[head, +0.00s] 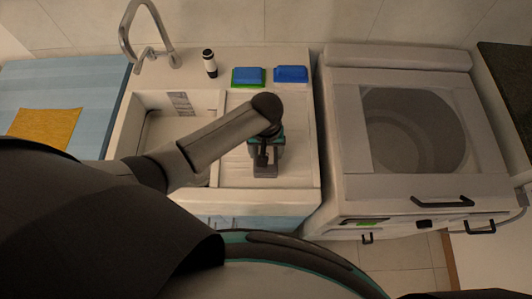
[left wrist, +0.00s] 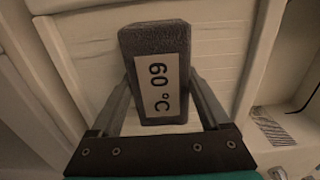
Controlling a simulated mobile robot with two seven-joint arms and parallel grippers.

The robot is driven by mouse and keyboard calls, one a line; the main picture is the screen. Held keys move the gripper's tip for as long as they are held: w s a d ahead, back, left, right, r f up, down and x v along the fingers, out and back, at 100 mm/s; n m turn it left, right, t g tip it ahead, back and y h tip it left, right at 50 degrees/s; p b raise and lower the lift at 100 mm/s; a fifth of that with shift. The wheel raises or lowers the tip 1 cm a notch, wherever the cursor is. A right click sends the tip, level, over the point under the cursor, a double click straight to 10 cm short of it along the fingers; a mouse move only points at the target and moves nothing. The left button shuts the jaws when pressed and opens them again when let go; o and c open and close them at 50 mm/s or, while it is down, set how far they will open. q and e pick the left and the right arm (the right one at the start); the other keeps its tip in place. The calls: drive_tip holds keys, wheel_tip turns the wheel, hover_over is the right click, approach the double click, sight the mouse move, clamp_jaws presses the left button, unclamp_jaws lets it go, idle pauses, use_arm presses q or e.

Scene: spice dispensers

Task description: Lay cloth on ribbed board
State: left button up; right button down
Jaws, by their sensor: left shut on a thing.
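The board's ribs also show behind the cloth in the left wrist view (left wrist: 95,45). I cannot tell whether the cloth touches the board. My arm hides part of the board and sink. My right gripper is not in view.
A sink basin (head: 150,104) with a tap (head: 127,40) is to the left. A bottle (head: 209,63) and two blue sponges (head: 248,76) (head: 291,74) stand behind the board. A top-loading washer (head: 343,130) is on the right. A yellow cloth (head: 45,126) lies far left.

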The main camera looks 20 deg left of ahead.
use_arm(q)
drive_tip(key=shift+f, duration=0.75)
drive_tip(key=shift+f, duration=0.15)
drive_tip(key=o, duration=1.3)
wheel_tip(320, 180, up, 12)
drive_tip(key=shift+r+p, duration=0.15)
drive_tip(key=shift+p, duration=1.05)
